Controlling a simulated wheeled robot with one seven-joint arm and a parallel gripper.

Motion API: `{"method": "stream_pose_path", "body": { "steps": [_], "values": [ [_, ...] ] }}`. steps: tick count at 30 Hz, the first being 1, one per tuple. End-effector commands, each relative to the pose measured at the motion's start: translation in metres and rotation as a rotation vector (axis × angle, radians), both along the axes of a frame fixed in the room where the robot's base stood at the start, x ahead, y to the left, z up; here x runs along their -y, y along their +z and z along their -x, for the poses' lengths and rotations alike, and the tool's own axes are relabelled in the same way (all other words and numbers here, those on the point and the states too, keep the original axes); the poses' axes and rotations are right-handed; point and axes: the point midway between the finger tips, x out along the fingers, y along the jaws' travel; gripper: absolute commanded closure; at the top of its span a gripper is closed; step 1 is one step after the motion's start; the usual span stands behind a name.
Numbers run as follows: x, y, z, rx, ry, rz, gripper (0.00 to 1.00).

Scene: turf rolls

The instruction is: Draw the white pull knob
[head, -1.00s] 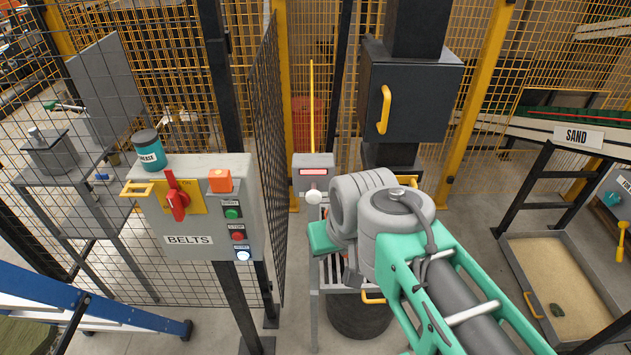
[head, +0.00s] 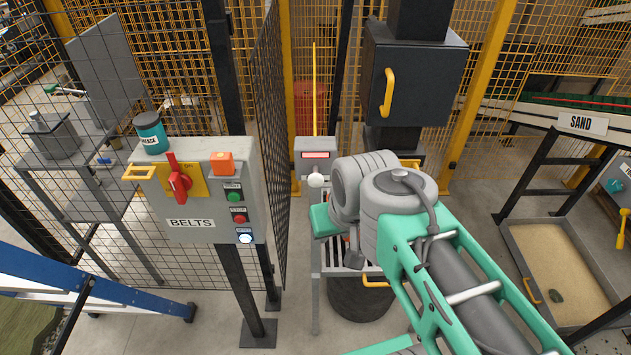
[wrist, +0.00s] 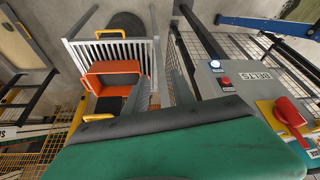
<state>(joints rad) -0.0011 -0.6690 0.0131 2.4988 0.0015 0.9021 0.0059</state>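The white pull knob (head: 316,181) is a small round ball on the front of a grey box (head: 316,145), below a pinkish lamp strip. It shows in the head view, just left of my rounded grey wrist, with a small visible gap. I cannot make it out in the wrist view. My gripper is mostly hidden behind my wrist in the head view; a green block of my arm's end shows below the knob. In the wrist view my green housing fills the bottom, and the fingers' opening is unclear. I see nothing held.
The BELTS panel (head: 198,195) with a red rotary switch (head: 179,184) and buttons stands left, beside a mesh fence (head: 268,150). A black cabinet (head: 415,85) is behind my wrist. A slatted grate and orange bin (wrist: 112,82) lie below. A sand tray (head: 510,232) is right.

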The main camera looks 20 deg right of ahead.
Motion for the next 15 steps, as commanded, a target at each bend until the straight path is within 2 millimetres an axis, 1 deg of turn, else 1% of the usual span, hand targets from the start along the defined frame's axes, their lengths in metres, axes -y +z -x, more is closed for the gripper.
{"method": "stream_pose_path", "body": {
  "steps": [8, 15],
  "values": [
    [0.0000, 0.0000, 0.0000, 0.000, 0.000, 0.000, 0.69],
    [0.0000, 0.0000, 0.0000, 0.000, 0.000, 0.000, 0.88]
  ]
}}
